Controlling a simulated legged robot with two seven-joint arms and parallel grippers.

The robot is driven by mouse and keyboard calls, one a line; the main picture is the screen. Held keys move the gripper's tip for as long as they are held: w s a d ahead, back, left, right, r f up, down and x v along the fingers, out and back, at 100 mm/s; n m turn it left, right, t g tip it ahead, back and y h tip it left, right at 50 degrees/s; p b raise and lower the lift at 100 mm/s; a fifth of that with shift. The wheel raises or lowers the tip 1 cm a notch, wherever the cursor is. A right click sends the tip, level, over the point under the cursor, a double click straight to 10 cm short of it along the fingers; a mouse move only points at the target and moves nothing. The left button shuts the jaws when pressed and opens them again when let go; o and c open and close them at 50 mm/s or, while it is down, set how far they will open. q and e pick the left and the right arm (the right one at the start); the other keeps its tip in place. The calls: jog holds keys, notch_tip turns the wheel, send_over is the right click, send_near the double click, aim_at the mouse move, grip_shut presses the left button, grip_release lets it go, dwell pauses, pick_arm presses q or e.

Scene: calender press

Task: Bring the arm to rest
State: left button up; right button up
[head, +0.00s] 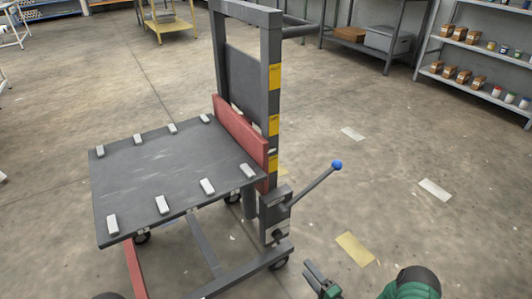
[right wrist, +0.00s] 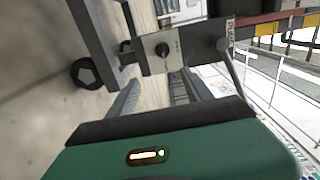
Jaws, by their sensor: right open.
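My right gripper (head: 318,278) is at the bottom edge of the head view, right of the centre, with its green forearm beside it. It is open, with nothing seen between its fingers. It is apart from the grey lift cart (head: 218,165), low and to the right of the cart's base. In the right wrist view, the green gripper body (right wrist: 170,153) fills the bottom, and the cart's control box (right wrist: 165,50) with a round knob lies beyond the fingers. My left gripper is not in view.
The cart has a dark platform (head: 160,170) with several light pads, a red crossbar and a lever with a blue ball (head: 337,165). Its wheeled base reaches near my right gripper. Shelves (head: 480,50) stand far right. The floor right of the cart is open, with flat paper-like patches (head: 355,249).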

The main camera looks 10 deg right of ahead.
jog(key=w+d+r+n+g+h+p, duration=0.15)
jog(key=w+r+n+g+h, duration=0.25)
jog(key=r+n+g, duration=0.6)
jog(key=s+a+r+n+g+h+p, duration=0.15)
jog(key=s+a+r, duration=0.25)
jog(key=s+r, duration=0.6)
jog(key=s+a+r+n+g+h+p, duration=0.1)
jog(key=s+a+r+n+g+p, duration=0.2)
jog(key=s+r, duration=0.65)
jog(key=w+p+v, duration=0.2)
jog(key=p+v, duration=1.4)
jog(key=p, duration=0.1)
jog(key=w+d+r+p+v, duration=0.1)
jog(key=w+p+v, duration=0.2)
jog(key=p+v, duration=1.4)
jog(key=shift+w+a+r+p, duration=0.2)
jog(key=shift+w+r+p, duration=0.1)
jog(key=shift+p, duration=0.1)
jog(key=shift+m+y, duration=0.25)
